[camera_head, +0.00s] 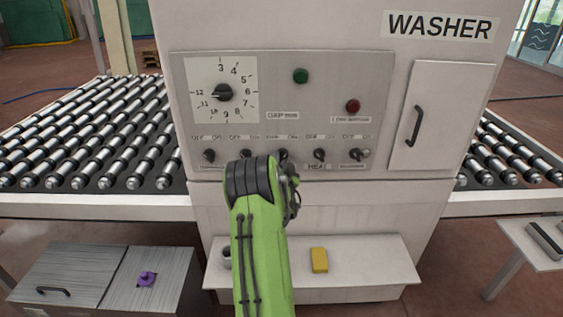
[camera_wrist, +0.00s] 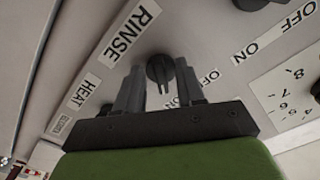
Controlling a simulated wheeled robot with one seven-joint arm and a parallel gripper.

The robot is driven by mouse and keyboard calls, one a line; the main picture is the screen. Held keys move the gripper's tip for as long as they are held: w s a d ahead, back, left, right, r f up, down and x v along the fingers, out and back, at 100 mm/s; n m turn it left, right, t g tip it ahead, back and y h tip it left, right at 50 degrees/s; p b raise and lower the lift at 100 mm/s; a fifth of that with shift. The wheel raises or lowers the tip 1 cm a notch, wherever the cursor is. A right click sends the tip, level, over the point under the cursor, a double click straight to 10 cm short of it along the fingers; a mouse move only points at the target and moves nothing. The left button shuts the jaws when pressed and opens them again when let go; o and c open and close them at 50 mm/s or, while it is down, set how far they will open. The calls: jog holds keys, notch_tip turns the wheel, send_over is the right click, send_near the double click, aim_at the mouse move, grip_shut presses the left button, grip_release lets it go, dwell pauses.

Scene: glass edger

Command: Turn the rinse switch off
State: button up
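The rinse switch (camera_wrist: 160,72) is a black rotary knob beside the RINSE label (camera_wrist: 131,32) in the wrist view. Its narrow ridge points down in that view, towards a small label (camera_wrist: 172,103) partly hidden between my fingers; the OFF label (camera_wrist: 209,77) lies to the right of it. My gripper (camera_wrist: 159,80) is open, with one finger on each side of the knob. I cannot tell whether the fingers touch it. In the head view the rinse switch (camera_head: 283,154) shows just above my green arm, and my fingers are hidden there.
Similar knobs stand in the same row, including the HEAT switch (camera_head: 319,155) to the right. Above are a dial (camera_head: 223,92), a green button (camera_head: 300,75) and a red button (camera_head: 352,106). A yellow block (camera_head: 319,260) lies on the shelf (camera_head: 375,262) below.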

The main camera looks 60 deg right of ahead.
jog(key=shift+c, duration=0.3)
grip_shut()
jog(key=shift+f+n+b, duration=0.15)
jog(key=shift+n+b, duration=0.15)
jog(key=shift+b, duration=0.15)
jog(key=shift+s+d+n+b, duration=0.1)
jog(key=shift+s+n+b, duration=0.05)
jog(key=shift+n+b, duration=3.35)
jog(key=shift+s+d+n+b, duration=0.1)
jog(key=shift+s+n+b, duration=0.05)
jog(key=shift+n+b, duration=3.3)
jog(key=shift+b, duration=0.4)
